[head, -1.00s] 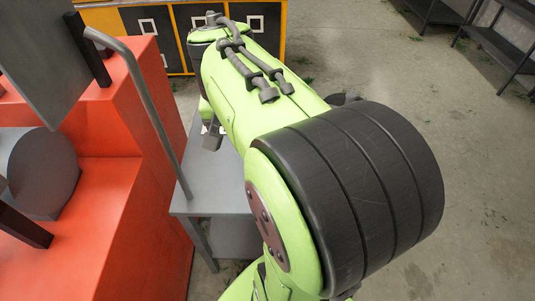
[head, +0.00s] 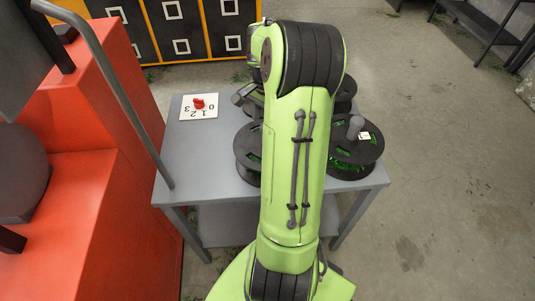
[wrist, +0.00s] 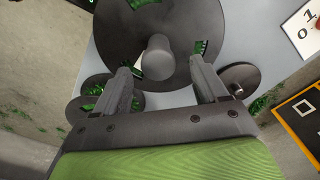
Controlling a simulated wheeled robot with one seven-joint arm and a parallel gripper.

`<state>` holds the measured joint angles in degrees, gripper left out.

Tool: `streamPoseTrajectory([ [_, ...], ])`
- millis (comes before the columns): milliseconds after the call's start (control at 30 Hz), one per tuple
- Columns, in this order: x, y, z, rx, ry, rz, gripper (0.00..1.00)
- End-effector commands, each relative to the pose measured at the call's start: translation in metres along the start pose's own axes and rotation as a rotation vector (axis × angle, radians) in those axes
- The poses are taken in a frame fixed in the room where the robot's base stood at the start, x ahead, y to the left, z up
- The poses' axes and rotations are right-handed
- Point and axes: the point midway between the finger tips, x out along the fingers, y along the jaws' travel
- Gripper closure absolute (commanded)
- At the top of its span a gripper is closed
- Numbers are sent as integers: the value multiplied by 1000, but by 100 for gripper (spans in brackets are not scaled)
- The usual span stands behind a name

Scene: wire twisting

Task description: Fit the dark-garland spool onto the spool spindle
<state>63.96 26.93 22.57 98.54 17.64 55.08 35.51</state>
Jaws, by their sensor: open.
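Several dark spools with green garland stand on the grey table. One spool (head: 244,163) is left of my arm and partly hidden by it. It appears to be the large spool (wrist: 210,22) in the wrist view, with a grey central hub (wrist: 158,56). My gripper (wrist: 160,66) is open, its fingers on either side of that hub, seemingly apart from it. A spool with a white tag (head: 347,168) is right of my arm; another spool (head: 346,88) is behind it. I cannot tell which carries the dark garland, and I cannot clearly make out the spindle.
A red machine (head: 85,205) with a slanted grey rod (head: 115,88) and a grey disc (head: 25,170) stands at the left. A numbered card (head: 187,113) with a red piece (head: 199,103) lies on the table (head: 190,180). Yellow-black cabinets (head: 180,30) stand behind. The right floor is open.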

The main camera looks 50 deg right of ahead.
Motion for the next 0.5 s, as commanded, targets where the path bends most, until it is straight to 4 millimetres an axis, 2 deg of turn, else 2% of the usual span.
streamPoseTrajectory([
  [233,45,2,2,0,-2,2,28],
  [333,53,2,2,-1,0,0,28],
  [500,52,2,1,-1,1,-1,28],
])
